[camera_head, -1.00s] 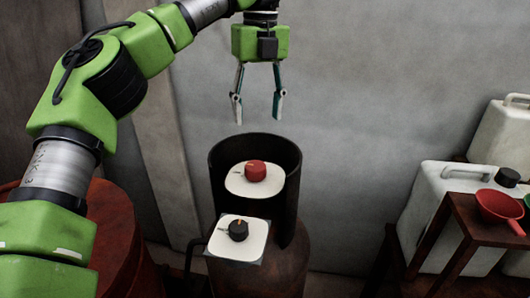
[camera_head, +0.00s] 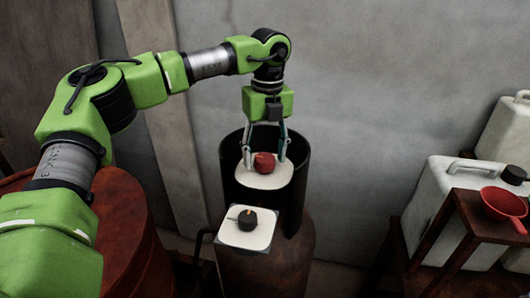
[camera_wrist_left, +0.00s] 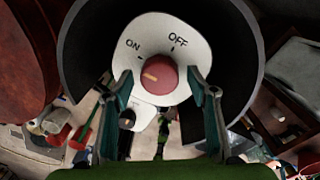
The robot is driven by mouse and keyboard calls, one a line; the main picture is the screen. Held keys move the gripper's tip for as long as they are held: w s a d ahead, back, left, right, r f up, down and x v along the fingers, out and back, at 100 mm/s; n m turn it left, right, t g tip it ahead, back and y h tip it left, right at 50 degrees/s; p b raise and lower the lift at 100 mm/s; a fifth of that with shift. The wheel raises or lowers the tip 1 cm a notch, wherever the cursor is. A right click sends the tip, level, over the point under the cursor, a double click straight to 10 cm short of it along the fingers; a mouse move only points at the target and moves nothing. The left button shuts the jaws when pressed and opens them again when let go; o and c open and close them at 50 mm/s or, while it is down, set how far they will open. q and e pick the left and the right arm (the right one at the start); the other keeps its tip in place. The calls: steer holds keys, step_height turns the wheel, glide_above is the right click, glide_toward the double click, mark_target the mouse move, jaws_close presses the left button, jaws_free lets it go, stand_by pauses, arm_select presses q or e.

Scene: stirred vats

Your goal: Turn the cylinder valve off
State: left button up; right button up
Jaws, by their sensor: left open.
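The cylinder valve is a red knob (camera_head: 264,163) on a white plate (camera_head: 278,181) inside a dark, open-fronted round shroud. My right gripper is not in view.
A black knob (camera_head: 247,220) on a second white plate (camera_head: 232,236) sits in front, on the rusty cylinder. The dark shroud (camera_head: 232,190) surrounds the red knob's back and sides. A red drum (camera_head: 125,215) stands left; white canisters (camera_head: 430,200) and a red funnel (camera_head: 502,203) are right.

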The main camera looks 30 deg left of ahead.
arm_select(q)
steer(key=shift+c, duration=0.4)
steer(key=c, duration=1)
steer(key=shift+c, duration=0.2)
steer(key=shift+m, duration=0.3)
steer(key=m, duration=0.3)
steer(key=shift+m+b, duration=0.35)
steer(key=shift+m, duration=0.05)
steer(key=m, duration=0.4)
steer(key=shift+m, duration=0.3)
steer(key=m, duration=0.4)
steer(key=shift+m, duration=2.4)
